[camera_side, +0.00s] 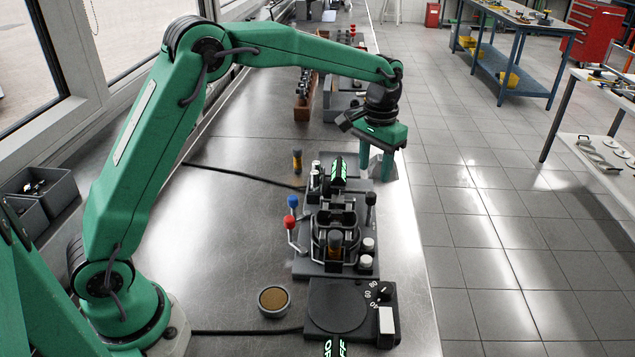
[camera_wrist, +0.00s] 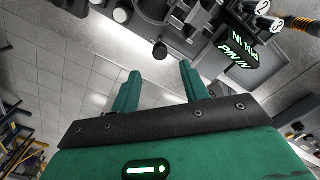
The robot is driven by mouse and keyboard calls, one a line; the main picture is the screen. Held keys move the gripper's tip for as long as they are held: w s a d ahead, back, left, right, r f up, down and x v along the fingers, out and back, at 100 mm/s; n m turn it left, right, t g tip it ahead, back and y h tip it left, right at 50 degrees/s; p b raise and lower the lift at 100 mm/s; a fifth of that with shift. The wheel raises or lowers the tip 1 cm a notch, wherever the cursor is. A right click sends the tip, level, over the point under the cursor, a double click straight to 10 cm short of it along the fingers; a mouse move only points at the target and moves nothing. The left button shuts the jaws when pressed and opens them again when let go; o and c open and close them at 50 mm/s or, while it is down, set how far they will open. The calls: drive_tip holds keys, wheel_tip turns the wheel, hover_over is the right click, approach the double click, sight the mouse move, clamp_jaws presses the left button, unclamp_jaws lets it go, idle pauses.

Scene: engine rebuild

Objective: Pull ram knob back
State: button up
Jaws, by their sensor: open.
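My gripper (camera_side: 376,178) is open and empty, with its two green fingers pointing down over the right edge of the fixture (camera_side: 300,268). A black knob on an upright stem (camera_side: 371,198) stands at the fixture's right side, just nearer the side camera than the fingers. In the wrist view a round black knob (camera_wrist: 160,50) lies a little beyond the gap between my fingertips (camera_wrist: 160,68), apart from them. No label shows which knob is the ram knob.
A lit display reading "PIN IN" (camera_wrist: 240,50) is on the fixture. Blue (camera_side: 292,201) and red (camera_side: 289,222) knobs stand at its left. White-topped posts (camera_side: 367,244) stand at its right front. A dial box (camera_side: 337,305) sits in front.

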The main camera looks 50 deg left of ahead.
sight(371, 194)
drive_tip(key=shift+f, duration=3.7)
clamp_jaws()
